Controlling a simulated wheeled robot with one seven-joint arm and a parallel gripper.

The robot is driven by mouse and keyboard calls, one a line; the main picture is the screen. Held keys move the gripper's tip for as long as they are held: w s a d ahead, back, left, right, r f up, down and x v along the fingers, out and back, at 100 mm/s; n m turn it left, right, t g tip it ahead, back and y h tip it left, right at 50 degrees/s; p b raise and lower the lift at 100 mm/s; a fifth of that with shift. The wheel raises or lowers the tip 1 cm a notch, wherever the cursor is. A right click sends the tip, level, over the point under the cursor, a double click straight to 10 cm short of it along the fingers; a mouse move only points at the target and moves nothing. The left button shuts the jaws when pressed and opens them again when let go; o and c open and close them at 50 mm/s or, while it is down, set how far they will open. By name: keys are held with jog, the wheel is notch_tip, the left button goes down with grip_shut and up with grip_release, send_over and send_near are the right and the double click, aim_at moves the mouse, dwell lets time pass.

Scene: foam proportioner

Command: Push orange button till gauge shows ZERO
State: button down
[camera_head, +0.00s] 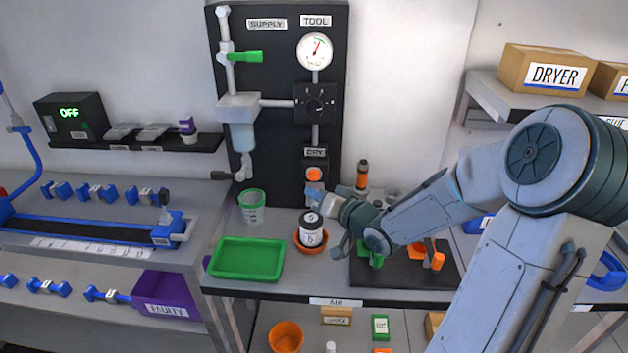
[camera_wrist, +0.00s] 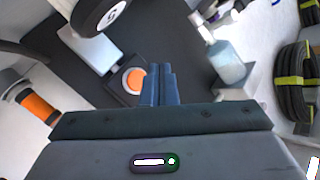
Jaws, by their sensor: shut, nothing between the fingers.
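The orange button (camera_head: 314,174) sits on a dark box low on the black panel (camera_head: 280,60), under a small label that appears to read DRY. The round white gauge (camera_head: 314,51) is near the top of the panel under the TOOL label; its red needle points up and slightly right, and its scale is too small to read. My gripper (camera_head: 312,194) is shut and empty, just in front of and below the button. In the wrist view the blue fingertips (camera_wrist: 158,84) are together beside the orange button (camera_wrist: 134,80). I cannot tell whether they touch it.
A white jar (camera_head: 311,236) with a dark lid stands in an orange dish just below my gripper. A green tray (camera_head: 246,258) and a clear cup (camera_head: 252,208) are to the left. An orange-banded bottle (camera_head: 362,175) stands right of the button.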

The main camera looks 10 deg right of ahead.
aim_at(308, 177)
jog(key=shift+w+d+r, duration=0.1)
jog(key=shift+w+d, duration=0.05)
jog(key=shift+w, duration=0.4)
jog(key=shift+w+d, duration=0.15)
jog(key=shift+w, duration=0.35)
jog(key=shift+w+d, duration=0.25)
jog(key=shift+w, duration=0.4)
jog(key=shift+w+p, duration=0.1)
jog(key=shift+p, duration=0.25)
dwell(0.4)
jog(key=shift+w+d, duration=0.15)
jog(key=shift+w, duration=0.15)
jog(key=shift+w+d+p, duration=0.1)
jog(key=shift+w+p, duration=0.25)
jog(key=shift+w, duration=0.1)
dwell(0.6)
dwell(0.4)
jog(key=shift+s+a, duration=0.25)
jog(key=shift+s, duration=0.6)
jog(key=shift+p, duration=0.3)
